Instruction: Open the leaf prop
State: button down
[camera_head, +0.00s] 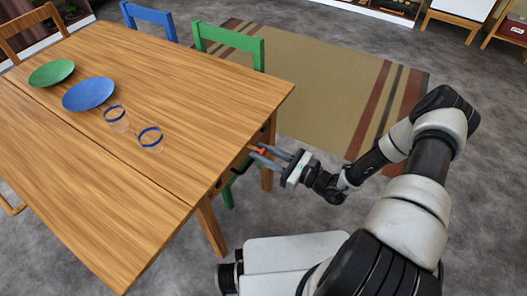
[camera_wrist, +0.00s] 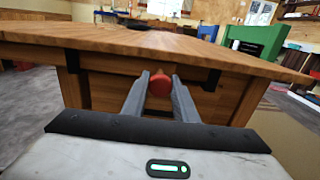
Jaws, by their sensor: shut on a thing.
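A red knob (camera_wrist: 160,83) sits between my fingertips under the near end of the wooden table, in front of a wooden panel. It also shows in the head view as a small red spot (camera_head: 262,151) just beyond the table edge. I take it as the handle of the leaf prop; the rest of the prop is hidden or cannot be told apart. My gripper (camera_head: 268,158) reaches in from the right, just below tabletop height, and is shut on the red knob. In the wrist view its two grey fingers (camera_wrist: 159,90) flank the knob.
The tabletop (camera_head: 180,85) overhangs the knob, with a seam along its length. Green (camera_head: 88,94) and blue plates and two clear glasses (camera_head: 151,140) stand on it. A green chair (camera_head: 230,42) and a blue chair (camera_head: 150,18) stand along the far side. Open floor lies right.

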jog(key=c, duration=1.4)
grip_release()
jog(key=shift+s+a+f, duration=0.1)
jog(key=shift+s+a, duration=0.1)
jog(key=shift+s, duration=0.15)
jog(key=shift+c, duration=0.2)
jog(key=shift+w, duration=0.1)
jog(key=p+v, duration=0.1)
jog(key=v, duration=1.6)
jog(key=shift+d, duration=0.2)
